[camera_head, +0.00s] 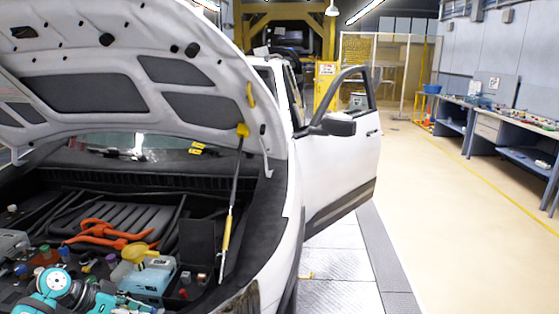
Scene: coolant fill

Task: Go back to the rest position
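Teal and white joints of one of my arms show at the lower left edge, in front of the engine bay. I cannot make out gripper fingers on it, and no gripper shows elsewhere in the head view. A pale blue coolant tank (148,282) sits in the engine bay. A yellow funnel-like piece (138,253) shows at its top; I cannot tell how it is seated.
The white car's hood (130,85) is raised, with a prop rod (232,205) at the right. Orange cables (105,234) lie in the bay. The open car door (335,170) juts right. Workbenches (490,125) line the right wall; the floor between is clear.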

